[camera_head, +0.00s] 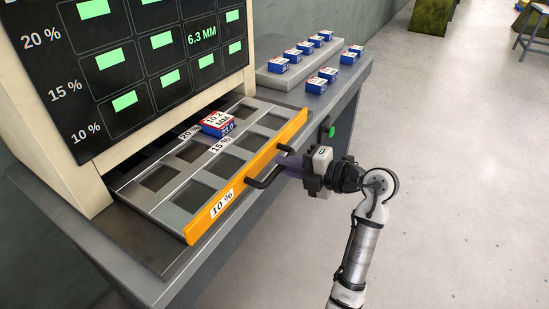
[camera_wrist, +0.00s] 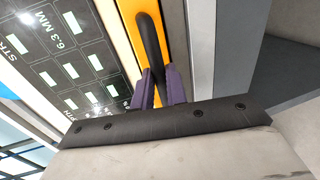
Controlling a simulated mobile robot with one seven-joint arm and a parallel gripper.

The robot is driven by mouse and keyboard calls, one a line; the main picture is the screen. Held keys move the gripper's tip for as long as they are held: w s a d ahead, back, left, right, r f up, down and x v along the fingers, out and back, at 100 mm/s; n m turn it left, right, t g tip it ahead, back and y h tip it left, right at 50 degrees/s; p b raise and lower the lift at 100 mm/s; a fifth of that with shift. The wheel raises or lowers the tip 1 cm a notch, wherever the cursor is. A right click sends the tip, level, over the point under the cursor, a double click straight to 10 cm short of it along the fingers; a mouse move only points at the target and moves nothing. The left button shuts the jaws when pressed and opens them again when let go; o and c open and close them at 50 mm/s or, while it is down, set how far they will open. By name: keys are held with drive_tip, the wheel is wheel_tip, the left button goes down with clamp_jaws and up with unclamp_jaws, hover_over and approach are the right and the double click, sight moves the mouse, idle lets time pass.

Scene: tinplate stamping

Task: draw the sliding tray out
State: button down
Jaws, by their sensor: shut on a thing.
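The sliding tray (camera_head: 186,206) is a grey plate with rows of square pockets and an orange front edge (camera_head: 247,175) marked 10 %. It stands partly out from under the cream press housing. A black bar handle (camera_head: 262,184) is fixed to the orange front. My gripper (camera_head: 284,165) is shut on the handle, and its purple fingers close on the black bar (camera_wrist: 150,45) in the wrist view. One red, white and blue block (camera_head: 219,124) marked 10.2 MM sits in a pocket in the tray's back part.
A dark panel with green labels (camera_head: 125,60) rises above the tray. Several small blocks (camera_head: 317,85) stand on the bench's far end, some on a grey plate (camera_head: 284,75). A green button (camera_head: 332,132) is on the bench front. The floor (camera_head: 450,190) at right is clear.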

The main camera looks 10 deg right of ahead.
drive_tip(key=c, duration=1.7)
unclamp_jaws()
drive_tip(key=b+v, duration=0.2)
drive_tip(key=v, duration=1.2)
